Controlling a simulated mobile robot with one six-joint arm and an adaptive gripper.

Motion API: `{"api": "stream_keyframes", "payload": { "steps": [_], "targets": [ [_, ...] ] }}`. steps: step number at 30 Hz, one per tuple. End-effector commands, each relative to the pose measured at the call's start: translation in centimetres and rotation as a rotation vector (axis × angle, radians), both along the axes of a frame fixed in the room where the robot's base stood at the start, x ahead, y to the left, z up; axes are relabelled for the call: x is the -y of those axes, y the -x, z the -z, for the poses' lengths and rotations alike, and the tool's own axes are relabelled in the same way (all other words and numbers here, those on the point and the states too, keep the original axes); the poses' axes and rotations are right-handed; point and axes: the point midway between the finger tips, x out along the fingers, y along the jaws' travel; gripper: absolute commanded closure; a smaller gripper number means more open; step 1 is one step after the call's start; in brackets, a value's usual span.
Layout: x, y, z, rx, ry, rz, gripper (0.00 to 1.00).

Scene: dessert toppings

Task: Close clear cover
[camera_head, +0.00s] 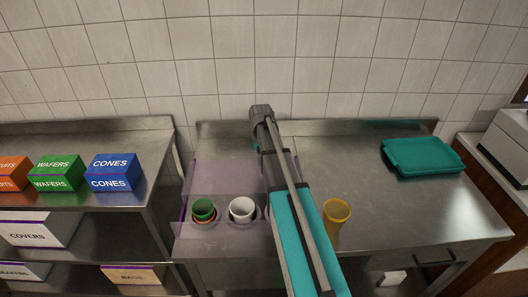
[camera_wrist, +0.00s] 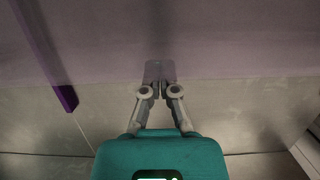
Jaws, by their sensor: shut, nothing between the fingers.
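The clear cover (camera_head: 222,174) is a see-through, purple-tinted panel on the steel counter, raised behind the cups in the head view. In the wrist view, the cover (camera_wrist: 90,45) fills the upper part, with a darker purple edge strip (camera_wrist: 45,60) at left. My gripper (camera_wrist: 159,72) is shut and empty, its fingertips overlapping the cover's lower edge in that view. I cannot tell whether they touch it. In the head view my arm hides the fingertips and the cover's right side.
A yellow cup (camera_head: 336,213) stands right of my arm. A teal tray (camera_head: 424,156) lies at the back right of the counter (camera_head: 365,190). Blue (camera_head: 113,172), green (camera_head: 58,173) and orange (camera_head: 14,173) boxes stand on the left shelf. A tiled wall closes the back.

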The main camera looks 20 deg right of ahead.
Motion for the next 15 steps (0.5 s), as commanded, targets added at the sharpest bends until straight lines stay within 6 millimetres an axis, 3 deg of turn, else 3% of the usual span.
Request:
{"api": "stream_keyframes", "payload": {
  "steps": [1,6,15],
  "targets": [
    [-0.8,2.2,0.0,-0.002,-0.001,-0.001,1.0],
    [-2.5,6.2,0.0,-0.002,-0.001,-0.001,1.0],
    [-4.0,9.8,0.0,-0.002,-0.001,0.0,1.0]
  ]
}}
